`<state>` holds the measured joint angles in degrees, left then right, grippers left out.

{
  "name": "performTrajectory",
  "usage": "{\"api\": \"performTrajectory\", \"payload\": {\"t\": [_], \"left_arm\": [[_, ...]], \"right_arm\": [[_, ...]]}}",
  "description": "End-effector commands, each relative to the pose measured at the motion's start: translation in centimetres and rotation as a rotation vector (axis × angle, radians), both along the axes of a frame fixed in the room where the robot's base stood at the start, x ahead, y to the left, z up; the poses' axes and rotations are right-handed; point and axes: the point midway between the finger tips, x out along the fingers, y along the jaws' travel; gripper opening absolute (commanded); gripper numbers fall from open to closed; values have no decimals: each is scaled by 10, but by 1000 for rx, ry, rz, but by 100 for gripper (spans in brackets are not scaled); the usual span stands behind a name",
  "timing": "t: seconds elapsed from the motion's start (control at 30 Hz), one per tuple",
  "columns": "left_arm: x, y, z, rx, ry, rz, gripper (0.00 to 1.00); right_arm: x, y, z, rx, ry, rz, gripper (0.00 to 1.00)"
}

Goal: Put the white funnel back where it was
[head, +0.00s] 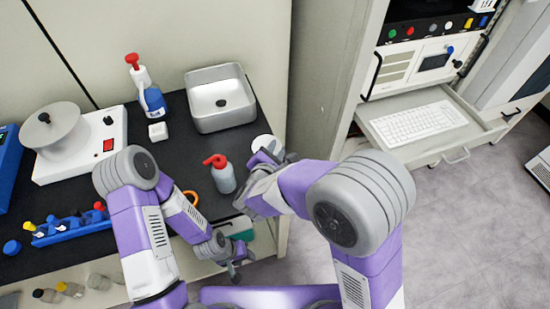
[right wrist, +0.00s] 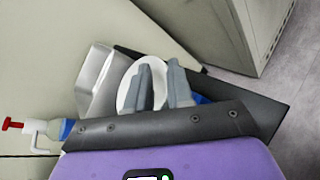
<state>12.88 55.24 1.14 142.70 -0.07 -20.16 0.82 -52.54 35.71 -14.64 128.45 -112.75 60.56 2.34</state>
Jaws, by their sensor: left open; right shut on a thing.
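The white funnel (head: 264,142) shows as a pale round rim at the right end of the black bench top, just in front of the sink. My right gripper (head: 270,158) is shut on it, and the fingers and wrist hide its lower part. In the right wrist view the funnel (right wrist: 128,88) is a white disc behind and beside the two fingers (right wrist: 162,85). I cannot tell whether it touches the bench. My left gripper (head: 232,262) is open and empty, low in front of the bench's front edge.
A grey sink (head: 220,120) stands behind. A red-topped bottle (head: 222,175) is close left of my right gripper. A blue-labelled wash bottle (head: 150,98), a rotary device (head: 85,145) and a blue vial rack (head: 75,228) stand further left. A cabinet with a keyboard drawer (head: 418,122) is at right.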

Motion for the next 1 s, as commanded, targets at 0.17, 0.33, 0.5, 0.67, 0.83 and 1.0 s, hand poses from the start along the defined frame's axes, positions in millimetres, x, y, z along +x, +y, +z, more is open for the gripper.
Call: {"api": "performTrajectory", "payload": {"t": [0.17, 0.33, 0.5, 0.67, 0.83, 1.0], "left_arm": [[0, 0, -12, 0, 0, 0, 43], [0, 0, -10, 0, 0, 0, 43], [0, 0, -14, 0, 0, 0, 43], [0, 0, -13, 0, 0, 0, 43], [0, 0, -13, 0, 0, 0, 43], [0, 0, -12, 0, 0, 0, 43]], "right_arm": [[0, -1, -28, -4, 3, -1, 0], [0, -1, -27, -1, 0, -1, 0], [0, 0, -29, 0, 1, -1, 0], [0, 0, -29, -1, 1, 0, 41], [0, 0, -29, -1, 1, 0, 48], [0, 0, -28, -1, 1, 0, 48]]}}
